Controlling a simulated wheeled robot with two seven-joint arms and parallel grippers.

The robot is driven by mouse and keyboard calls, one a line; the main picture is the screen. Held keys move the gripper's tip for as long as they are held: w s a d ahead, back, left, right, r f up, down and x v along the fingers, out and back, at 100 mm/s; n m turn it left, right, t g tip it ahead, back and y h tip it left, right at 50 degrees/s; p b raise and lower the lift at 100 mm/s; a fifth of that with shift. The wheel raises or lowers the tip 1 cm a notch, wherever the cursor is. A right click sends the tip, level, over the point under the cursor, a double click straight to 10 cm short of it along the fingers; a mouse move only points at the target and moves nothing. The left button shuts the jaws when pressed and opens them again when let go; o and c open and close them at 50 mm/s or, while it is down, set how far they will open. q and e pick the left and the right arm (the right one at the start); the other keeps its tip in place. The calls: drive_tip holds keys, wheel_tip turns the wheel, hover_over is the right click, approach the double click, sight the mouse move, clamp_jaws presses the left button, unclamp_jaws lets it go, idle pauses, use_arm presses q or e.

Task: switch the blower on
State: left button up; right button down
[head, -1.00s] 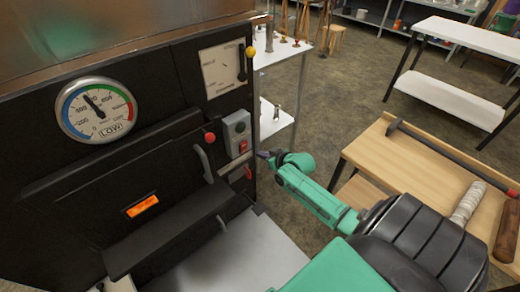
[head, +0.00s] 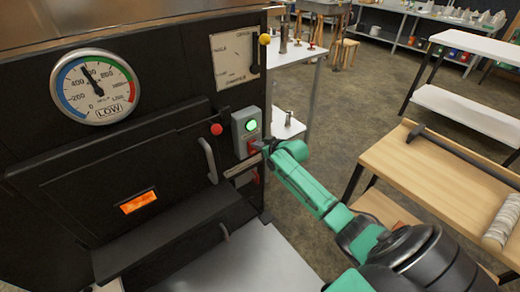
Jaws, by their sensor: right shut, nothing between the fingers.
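The blower's control is likely the small grey switch box (head: 246,131) on the right side of the black evaporator front. Its round lamp (head: 251,125) glows green. A red switch (head: 251,147) sits below the lamp, partly hidden by my right gripper. My right gripper (head: 259,147) is shut and empty, its tips at or very close to the red switch; I cannot tell if they touch. My left gripper is not in view.
A round gauge (head: 95,87) marked LOW, a dial plate (head: 234,55) with a yellow-knobbed lever, and a firebox door with a handle (head: 209,160) are on the black front. A wooden bench (head: 450,170) stands at right. Open floor lies between.

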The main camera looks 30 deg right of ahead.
drive_tip(key=shift+r, duration=0.15)
drive_tip(key=s+p, duration=0.6)
drive_tip(key=shift+s+d, duration=0.2)
drive_tip(key=shift+s, duration=0.2)
drive_tip(key=s+a+f+g+h+p, duration=0.1)
drive_tip(key=s+f+g, duration=0.2)
drive_tip(key=s+f, duration=0.65)
drive_tip(key=s+a+f+g+p, duration=0.1)
drive_tip(key=s+f+g+p, duration=0.1)
drive_tip(key=s+f, duration=0.75)
drive_tip(key=s+a+f+n+g, duration=0.1)
drive_tip(key=s+a+f+g, duration=0.2)
drive_tip(key=s, duration=0.9)
drive_tip(key=s+a+f+g+p, duration=0.1)
drive_tip(key=s+a+f+g, duration=0.2)
drive_tip(key=s+a+f, duration=0.3)
drive_tip(key=s+f, duration=0.3)
drive_tip(key=s, duration=0.3)
drive_tip(key=shift+s+a+f+n, duration=0.15)
drive_tip(key=shift+s+n, duration=0.05)
drive_tip(key=shift+n, duration=0.2)
